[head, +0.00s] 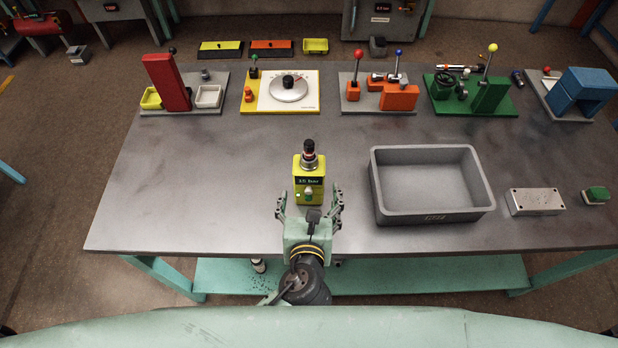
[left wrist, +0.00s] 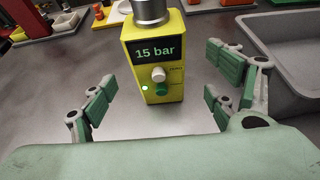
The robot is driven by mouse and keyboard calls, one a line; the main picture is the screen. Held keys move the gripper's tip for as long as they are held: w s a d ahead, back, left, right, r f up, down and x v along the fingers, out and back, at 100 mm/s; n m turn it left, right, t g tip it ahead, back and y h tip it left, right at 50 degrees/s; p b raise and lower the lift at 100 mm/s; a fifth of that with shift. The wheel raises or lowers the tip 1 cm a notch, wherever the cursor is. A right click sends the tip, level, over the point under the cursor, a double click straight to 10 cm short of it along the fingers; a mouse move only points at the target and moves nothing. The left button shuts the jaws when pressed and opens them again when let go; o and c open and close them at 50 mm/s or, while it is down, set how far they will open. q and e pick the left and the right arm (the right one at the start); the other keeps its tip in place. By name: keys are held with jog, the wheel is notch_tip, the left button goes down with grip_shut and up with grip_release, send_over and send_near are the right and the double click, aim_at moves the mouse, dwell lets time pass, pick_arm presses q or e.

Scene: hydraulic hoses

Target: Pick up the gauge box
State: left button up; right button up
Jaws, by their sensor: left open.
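The gauge box (head: 309,183) is a yellow-green box with a dark display, knobs and a metal fitting with a black and red top. It stands upright on the grey table in the head view. In the left wrist view the gauge box (left wrist: 154,72) is straight ahead, its display reading "15 bar", with a lit green dot and a green button. My left gripper (head: 309,200) is open just in front of it. In the left wrist view its green-padded fingers (left wrist: 158,100) are spread on both sides, with gaps to the box. My right gripper does not show.
A grey open bin (head: 432,216) stands close to the right of my left gripper. A metal block (head: 535,201) and a small green item (head: 596,195) lie farther right. Several coloured fixtures line the back of the table (head: 200,190). The table's left side is clear.

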aim_at(309, 185)
pick_arm(q)
jog(key=p+x, duration=0.1)
jog(key=x, duration=0.3)
jog(key=shift+w+a, duration=0.15)
jog(key=shift+w, duration=0.2)
jog(key=shift+w+f, duration=0.15)
jog(key=shift+w, duration=0.1)
jog(key=c, duration=1.5)
notch_tip(309, 185, up, 10)
jog(key=shift+r, duration=0.1)
